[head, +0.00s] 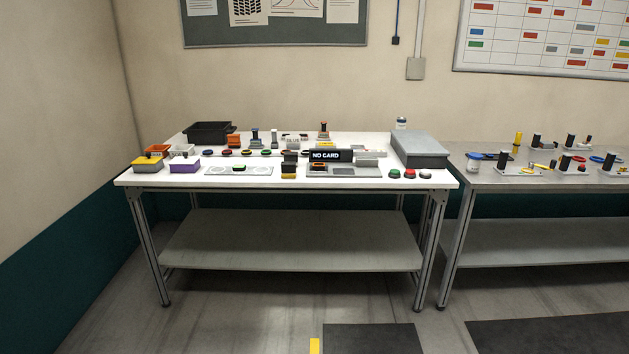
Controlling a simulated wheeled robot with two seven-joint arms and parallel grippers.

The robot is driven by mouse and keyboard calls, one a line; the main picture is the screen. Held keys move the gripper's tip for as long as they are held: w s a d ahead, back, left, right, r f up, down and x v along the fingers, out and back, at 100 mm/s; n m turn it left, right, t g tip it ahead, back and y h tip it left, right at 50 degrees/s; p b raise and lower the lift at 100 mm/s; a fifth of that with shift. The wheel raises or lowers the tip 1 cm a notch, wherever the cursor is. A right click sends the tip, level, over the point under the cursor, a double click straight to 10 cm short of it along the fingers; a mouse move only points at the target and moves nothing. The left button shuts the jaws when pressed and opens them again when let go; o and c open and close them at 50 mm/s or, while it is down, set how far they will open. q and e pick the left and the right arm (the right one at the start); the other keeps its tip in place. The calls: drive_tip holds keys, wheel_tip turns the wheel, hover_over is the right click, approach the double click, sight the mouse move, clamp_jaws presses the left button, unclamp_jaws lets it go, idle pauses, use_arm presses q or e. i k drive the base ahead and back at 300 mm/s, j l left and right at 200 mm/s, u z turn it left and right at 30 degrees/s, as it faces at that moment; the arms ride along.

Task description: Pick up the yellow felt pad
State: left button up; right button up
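A yellow flat piece (146,161) tops a grey block at the left front corner of the white table (225,182). It may be the yellow felt pad, but it is too small to be sure. A smaller yellow piece (289,176) shows at the front edge, below a dark block. Neither of my grippers is in view.
A grey table (500,180) with several small parts adjoins on the right.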

sight(288, 168)
drive_tip(key=i, duration=0.5)
drive_tip(key=z, duration=0.35)
drive_tip(key=i+j+z, duration=0.15)
drive_tip(key=z, duration=0.25)
drive_tip(key=i+j+z, duration=0.1)
drive_tip(key=z, duration=0.3)
drive_tip(key=j+z, duration=0.35)
drive_tip(key=i+j+z, duration=0.2)
drive_tip(key=j+z, duration=0.2)
drive_tip(key=j, duration=1)
drive_tip(key=j+z, duration=0.4)
drive_tip(key=j, duration=2.15)
drive_tip(key=k, duration=0.05)
